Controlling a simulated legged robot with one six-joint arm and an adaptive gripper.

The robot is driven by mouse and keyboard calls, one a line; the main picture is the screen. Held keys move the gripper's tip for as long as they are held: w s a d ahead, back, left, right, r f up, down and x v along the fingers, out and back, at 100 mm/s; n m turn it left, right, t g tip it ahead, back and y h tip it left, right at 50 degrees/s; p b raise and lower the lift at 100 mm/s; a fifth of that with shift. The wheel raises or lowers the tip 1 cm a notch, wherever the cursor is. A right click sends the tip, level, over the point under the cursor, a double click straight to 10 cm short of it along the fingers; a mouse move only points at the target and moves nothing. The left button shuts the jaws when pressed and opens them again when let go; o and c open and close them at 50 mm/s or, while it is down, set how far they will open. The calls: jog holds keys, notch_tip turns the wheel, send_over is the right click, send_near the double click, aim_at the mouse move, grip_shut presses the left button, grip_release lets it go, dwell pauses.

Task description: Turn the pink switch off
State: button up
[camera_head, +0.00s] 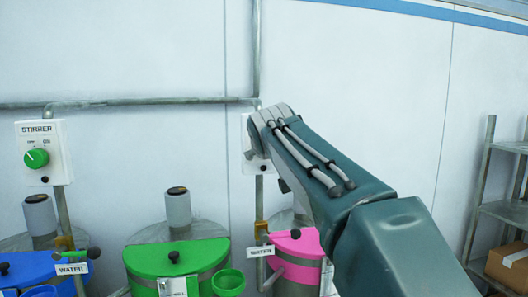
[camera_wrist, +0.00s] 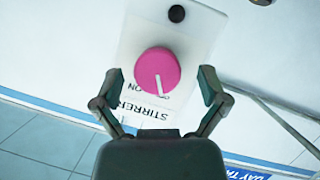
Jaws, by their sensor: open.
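The pink switch (camera_wrist: 157,72) is a round knob on a white box (camera_wrist: 190,32) labelled STIRRER, seen upside down in the wrist view. Its white pointer line points down in the picture, towards the partly covered ON/OFF marks; I cannot tell exactly which mark it meets. My gripper (camera_wrist: 160,84) is open, its two fingers on either side of the knob with visible gaps. Whether they reach the knob's depth is unclear. In the head view my arm hides the pink knob, and only the left edge of its white box (camera_head: 248,150) shows.
A green switch (camera_head: 36,158) sits on another STIRRER box at the left. Below stand drums with blue (camera_head: 35,268), green (camera_head: 175,258) and pink (camera_head: 296,243) lids. Pipes run along the wall. A shelf (camera_head: 505,212) with a cardboard box (camera_head: 510,265) stands at the right.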

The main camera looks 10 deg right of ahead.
jog(key=v, duration=1)
jog(key=shift+s, duration=0.3)
jog(key=shift+a, duration=0.1)
jog(key=s+f+m+g, duration=0.1)
jog(key=s+f+g, duration=0.1)
jog(key=s+f, duration=0.6)
jog(key=s+d+f+m+g+y, duration=0.1)
jog(key=s+f+g, duration=0.2)
jog(key=s+f, duration=0.6)
jog(key=s+d+f+m+g+y, duration=0.1)
jog(key=s+f+g, duration=0.2)
jog(key=s+f, duration=0.5)
notch_tip(320, 180, down, 10)
jog(key=shift+s+r, duration=0.1)
jog(key=shift+s, duration=0.1)
